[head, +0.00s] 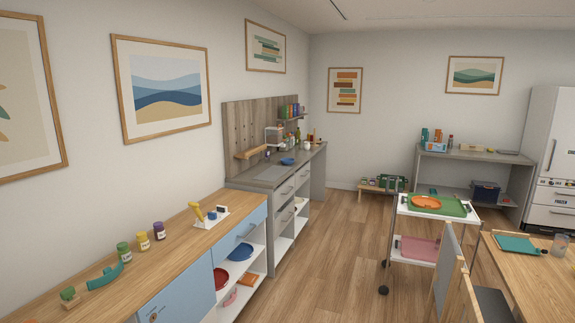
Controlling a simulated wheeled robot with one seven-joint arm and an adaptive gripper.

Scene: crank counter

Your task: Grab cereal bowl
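A small blue bowl-like dish (288,161) sits on the grey counter (268,175) along the left wall. A blue round dish (240,252) and a red round dish (221,279) lie on the open shelves under the wooden counter. I cannot tell which of these is the cereal bowl, or whether the lower two are bowls or plates. My gripper is not in view.
A wooden counter (180,247) with jars stands at the front left. A white trolley (397,226) with a green tray (453,208) holding an orange dish (425,202) stands right of centre. A wooden table (530,275) is at the right. The middle floor is clear.

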